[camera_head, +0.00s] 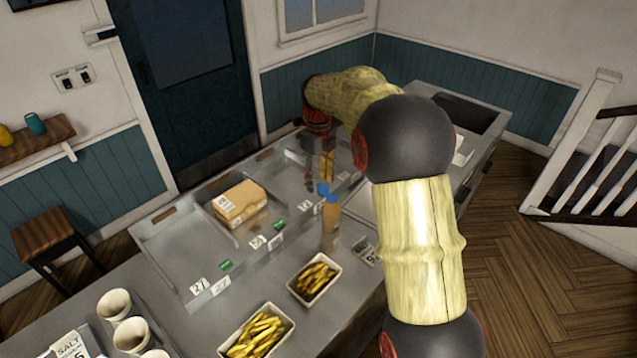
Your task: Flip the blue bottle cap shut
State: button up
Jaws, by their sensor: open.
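A brown-orange bottle (331,226) stands upright on the steel counter near the middle of the camera_head view. Its blue cap (324,188) is on top, with one part standing up at the left above the rest, so the lid looks open. My gripper (320,177) points down just above and behind the cap. It is open, with nothing seen between its fingers. The fingertips look close to the cap, but I cannot tell whether they touch it.
A divided steel tray (165,239) holding a cardboard box (240,203) lies left of the bottle. Trays of fries (314,278) stand in front. White cups (114,304) are at the lower left. My arm hides part of the counter's right side.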

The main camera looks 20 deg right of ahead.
jog(key=shift+f, duration=0.6)
jog(key=c, duration=0.3)
jog(key=c, duration=0.8)
grip_shut()
